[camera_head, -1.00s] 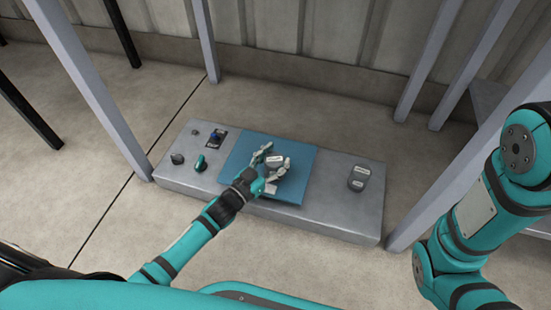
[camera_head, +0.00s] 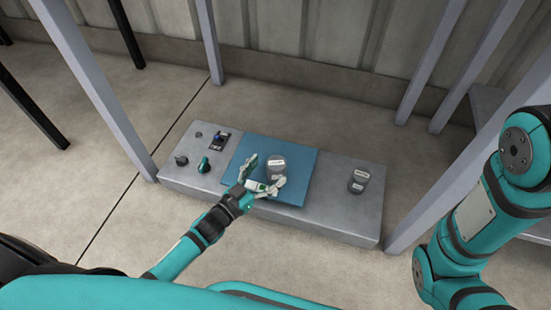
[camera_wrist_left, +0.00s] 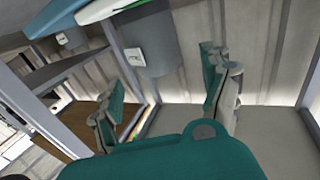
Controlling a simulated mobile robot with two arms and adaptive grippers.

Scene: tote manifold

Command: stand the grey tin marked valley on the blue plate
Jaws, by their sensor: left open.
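A grey tin (camera_head: 277,166) with a white label stands upright on the blue plate (camera_head: 298,158); its lettering is too small to read. My left gripper (camera_head: 266,174) is open at the tin's near left side, one finger to its left and the other in front. In the left wrist view a grey tin (camera_wrist_left: 158,50) with a white label shows beyond the spread fingers of my left gripper (camera_wrist_left: 165,85), with no finger visibly closed on it. A second grey labelled tin (camera_head: 359,180) stands at the right of the grey slab. My right gripper is out of view.
The grey slab (camera_head: 325,212) lies low on the floor between upright posts. Left of the plate are a green-handled knob (camera_head: 204,164), a dark knob (camera_head: 181,160) and a blue-topped switch (camera_head: 218,141). The slab is bare between the plate and the second tin.

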